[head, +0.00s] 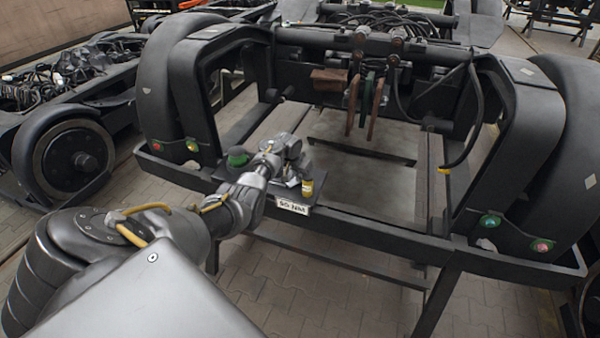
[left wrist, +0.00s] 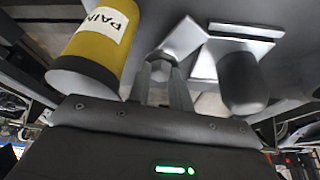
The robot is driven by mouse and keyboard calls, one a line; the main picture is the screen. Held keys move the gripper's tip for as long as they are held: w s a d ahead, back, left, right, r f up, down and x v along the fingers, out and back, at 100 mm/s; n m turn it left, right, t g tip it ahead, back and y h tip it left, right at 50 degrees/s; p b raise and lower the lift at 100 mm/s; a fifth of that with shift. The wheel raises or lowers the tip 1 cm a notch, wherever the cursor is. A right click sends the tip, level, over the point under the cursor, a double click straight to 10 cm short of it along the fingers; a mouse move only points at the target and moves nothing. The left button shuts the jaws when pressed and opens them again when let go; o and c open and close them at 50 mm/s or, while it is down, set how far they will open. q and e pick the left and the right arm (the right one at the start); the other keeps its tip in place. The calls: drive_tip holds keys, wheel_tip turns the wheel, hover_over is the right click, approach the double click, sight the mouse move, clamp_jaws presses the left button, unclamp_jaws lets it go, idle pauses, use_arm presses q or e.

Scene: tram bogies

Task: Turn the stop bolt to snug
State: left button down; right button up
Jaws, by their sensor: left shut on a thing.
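My left gripper (head: 278,158) is over a small dark shelf (head: 318,212) on the front beam of the bogie frame. In the left wrist view its two fingers (left wrist: 164,85) are shut on a small grey metal piece, apparently the stop bolt (left wrist: 160,60), mostly hidden between them. An angular metal block (left wrist: 184,38) is just beyond the fingertips. In the head view the bolt is hidden by the gripper and wrist. A label reading "50 NM" (head: 292,208) is on the front of the shelf. My right gripper is not in view.
A yellow paint container (head: 307,188) stands close to the gripper; it also shows in the left wrist view (left wrist: 92,50). A dark grey cylinder (left wrist: 242,82) is on the fingers' other side. Black wheel arches flank the frame.

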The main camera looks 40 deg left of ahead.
use_arm(q)
drive_tip(key=shift+a+m+h, duration=0.1)
drive_tip(key=shift+m+h, duration=0.3)
drive_tip(key=shift+m, duration=0.5)
drive_tip(key=shift+f+m+h+b, duration=0.15)
drive_tip(key=shift+m+h+b, duration=0.15)
drive_tip(key=shift+m+b, duration=0.55)
drive_tip(key=m+h+b, duration=0.1)
drive_tip(key=m+b, duration=0.1)
drive_tip(key=shift+a+m+b, duration=0.1)
drive_tip(key=shift+m+b, duration=0.85)
drive_tip(key=shift+b, duration=0.1)
drive_tip(key=c, duration=1.5)
unclamp_jaws()
drive_tip(key=shift+w+g, duration=0.1)
drive_tip(key=shift+g, duration=0.2)
drive_tip(key=shift+c, duration=0.2)
drive_tip(key=shift+r, duration=0.2)
